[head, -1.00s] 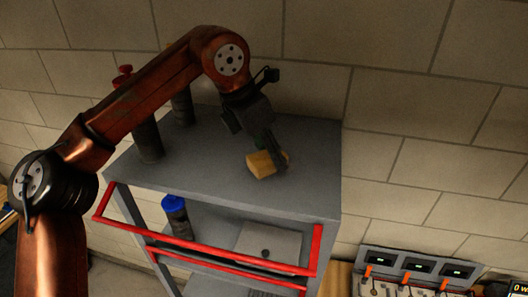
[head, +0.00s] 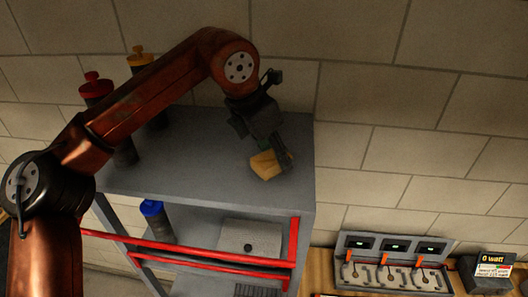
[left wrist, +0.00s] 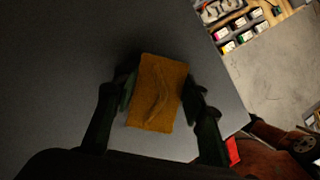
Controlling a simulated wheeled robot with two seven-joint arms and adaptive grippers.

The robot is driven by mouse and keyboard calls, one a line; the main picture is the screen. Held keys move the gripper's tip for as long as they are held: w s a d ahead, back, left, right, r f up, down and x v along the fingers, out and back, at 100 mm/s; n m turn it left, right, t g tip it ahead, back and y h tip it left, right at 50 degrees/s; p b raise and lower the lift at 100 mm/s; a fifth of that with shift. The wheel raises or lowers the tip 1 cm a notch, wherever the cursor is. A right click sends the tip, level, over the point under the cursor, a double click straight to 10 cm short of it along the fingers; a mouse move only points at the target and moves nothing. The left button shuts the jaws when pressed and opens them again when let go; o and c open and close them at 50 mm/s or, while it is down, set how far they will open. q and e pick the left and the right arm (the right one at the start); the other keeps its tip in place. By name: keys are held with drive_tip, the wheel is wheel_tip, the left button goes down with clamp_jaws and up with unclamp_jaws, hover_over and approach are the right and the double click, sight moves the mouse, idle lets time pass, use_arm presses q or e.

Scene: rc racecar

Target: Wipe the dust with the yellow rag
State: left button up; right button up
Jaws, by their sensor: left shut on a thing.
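The yellow rag (head: 266,165) is a small block-like pad on the grey top of the shelf cart (head: 200,185). My left gripper (head: 270,150) points down and is shut on the rag, over the right part of the top. In the left wrist view the rag (left wrist: 157,92) sits between the two fingers of my left gripper (left wrist: 157,97), against the grey surface. I cannot tell whether it touches the surface. No dust can be made out on the visible part of the top. My right gripper is not in view.
Bottles with a red cap (head: 95,85) and a yellow cap (head: 140,60) stand at the top's left. A blue-capped bottle (head: 155,220) is on the shelf below. Red rails (head: 190,250) run along the front. A charger station (head: 392,262) is at the right.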

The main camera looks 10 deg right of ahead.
sight(245, 160)
use_arm(q)
drive_tip(key=shift+f, duration=0.1)
drive_tip(key=shift+w+a, duration=0.3)
drive_tip(key=shift+a, duration=0.2)
drive_tip(key=shift+w+a+r, duration=0.1)
drive_tip(key=shift+w+a, duration=0.1)
drive_tip(key=shift+a, duration=0.55)
drive_tip(key=shift+w+a+r, duration=0.1)
drive_tip(key=shift+w+a, duration=0.1)
drive_tip(key=shift+a, duration=0.55)
drive_tip(key=shift+w+a, duration=0.25)
drive_tip(key=shift+a, duration=0.3)
drive_tip(key=shift+w+a+f, duration=0.1)
drive_tip(key=shift+w+a, duration=0.1)
drive_tip(key=shift+a, duration=0.5)
drive_tip(key=shift+w+a, duration=0.15)
drive_tip(key=shift+a, duration=0.5)
